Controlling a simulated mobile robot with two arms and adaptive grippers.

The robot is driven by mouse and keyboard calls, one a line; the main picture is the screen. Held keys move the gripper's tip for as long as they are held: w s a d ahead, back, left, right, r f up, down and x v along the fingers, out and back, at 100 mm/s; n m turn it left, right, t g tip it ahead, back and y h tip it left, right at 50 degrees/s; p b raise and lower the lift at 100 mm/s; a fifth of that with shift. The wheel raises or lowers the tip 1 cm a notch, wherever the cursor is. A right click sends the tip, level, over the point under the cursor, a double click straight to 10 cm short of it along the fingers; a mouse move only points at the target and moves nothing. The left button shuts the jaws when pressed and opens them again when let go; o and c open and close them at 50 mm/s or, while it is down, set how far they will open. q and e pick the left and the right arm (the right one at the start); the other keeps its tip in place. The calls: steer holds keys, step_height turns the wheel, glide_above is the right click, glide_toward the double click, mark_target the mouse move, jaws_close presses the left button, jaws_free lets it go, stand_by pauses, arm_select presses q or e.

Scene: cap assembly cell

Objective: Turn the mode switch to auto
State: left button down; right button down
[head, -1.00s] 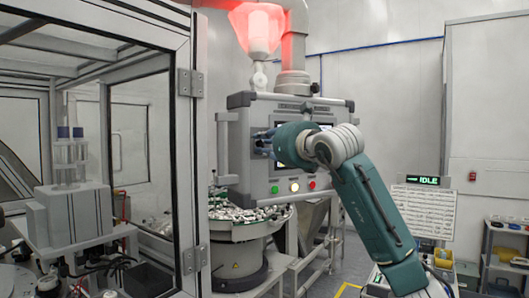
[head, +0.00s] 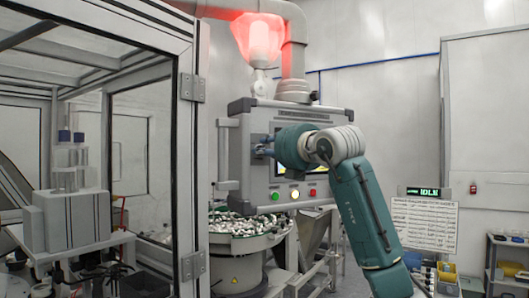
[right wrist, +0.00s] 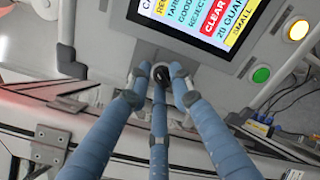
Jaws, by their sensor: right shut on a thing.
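The mode switch (right wrist: 160,74) is a small dark knob on the grey control panel, seen in the right wrist view between my fingertips. My right gripper (right wrist: 158,80) has its blue fingers closed around this knob. In the head view, the right gripper (head: 263,151) is at the left part of the control panel (head: 240,108), and it hides the switch there. The switch's pointing direction and labels cannot be read. My left gripper is not in view.
A red beacon (head: 262,40) glows above. A glass-walled cell (head: 190,150) stands left; a parts bowl (head: 237,242) sits below.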

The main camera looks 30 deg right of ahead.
steer(key=shift+s+d+r+m, duration=0.25)
steer(key=shift+r+m, duration=0.2)
steer(key=shift+m, duration=0.25)
steer(key=c, duration=1.7)
jaws_free()
steer(key=shift+o, duration=0.6)
steer(key=shift+d+f, duration=0.2)
steer(key=shift+f, duration=0.05)
steer(key=shift+s+a+f, duration=0.1)
steer(key=shift+s+a, duration=0.05)
steer(key=shift+s, duration=0.05)
steer(key=s, duration=1.1)
steer(key=shift+s+a, duration=0.3)
